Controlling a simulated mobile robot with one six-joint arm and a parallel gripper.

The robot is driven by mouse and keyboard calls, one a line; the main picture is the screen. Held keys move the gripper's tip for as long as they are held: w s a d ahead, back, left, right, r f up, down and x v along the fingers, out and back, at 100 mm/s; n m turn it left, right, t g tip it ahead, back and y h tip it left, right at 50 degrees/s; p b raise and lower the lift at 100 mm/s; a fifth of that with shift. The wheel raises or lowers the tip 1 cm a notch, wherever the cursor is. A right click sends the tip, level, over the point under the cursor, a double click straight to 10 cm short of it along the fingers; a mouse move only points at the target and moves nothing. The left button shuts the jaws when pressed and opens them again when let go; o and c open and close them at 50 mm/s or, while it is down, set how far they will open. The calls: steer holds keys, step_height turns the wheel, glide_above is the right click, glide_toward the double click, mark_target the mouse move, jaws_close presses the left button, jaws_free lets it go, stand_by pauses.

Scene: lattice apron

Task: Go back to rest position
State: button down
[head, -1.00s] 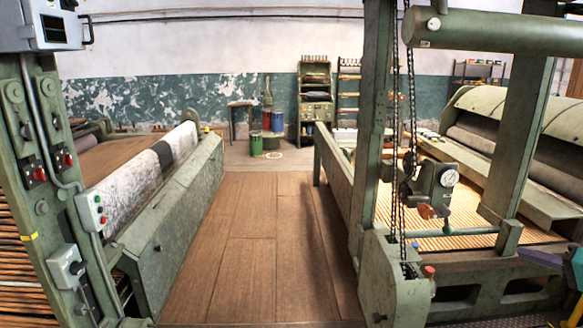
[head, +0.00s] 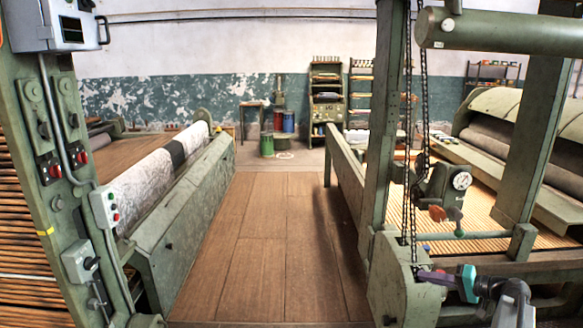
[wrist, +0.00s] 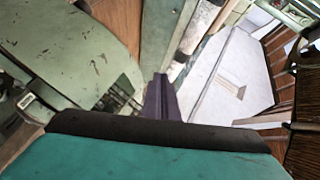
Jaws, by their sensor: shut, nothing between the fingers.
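My gripper (head: 432,277) is at the lower right of the head view, with purple fingers and a teal body, pointing left. The fingers are together with nothing between them. It is in front of the right green machine frame (head: 398,285), close to its lower housing in the picture; I cannot tell whether they touch. In the wrist view the dark purple fingers of my gripper (wrist: 160,97) are closed beyond the teal body. My dark arm shows behind the gripper at the lower right of the head view.
A wooden aisle floor (head: 265,240) runs clear between the machines. On the left stand a green post with switch boxes (head: 104,208) and a long roller (head: 140,182). Chains (head: 409,190) and a gauge (head: 461,181) hang on the right frame. Drums (head: 288,121) and shelves stand at the back.

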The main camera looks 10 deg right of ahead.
steer(key=w+a+f+n+g+y, duration=0.1)
steer(key=w+a+f+g, duration=0.1)
steer(key=a+f, duration=0.75)
steer(key=s+a+f+n+g, duration=0.1)
steer(key=s+a+f+g, duration=0.25)
steer(key=a+f, duration=0.5)
steer(key=s+a+f+n+g, duration=0.15)
steer(key=s+a+f, duration=0.3)
steer(key=a, duration=0.65)
steer(key=s+a+f+g, duration=0.35)
steer(key=a+f, duration=0.35)
steer(key=a, duration=0.3)
steer(key=s+a+f+n+g+h, duration=0.1)
steer(key=s+a+f+g, duration=0.1)
steer(key=s+a+f, duration=0.3)
steer(key=s+f+g+h, duration=0.2)
steer(key=s, duration=0.5)
steer(key=s+a+f+n+g+h, duration=0.1)
steer(key=s+a+f, duration=0.25)
steer(key=s, duration=0.35)
steer(key=s+d+f+g+h, duration=0.1)
steer(key=s+d+f+h, duration=0.3)
steer(key=s+d, duration=0.5)
steer(key=shift+s+d+h, duration=0.4)
steer(key=shift+s+h, duration=0.2)
steer(key=shift+h, duration=0.5)
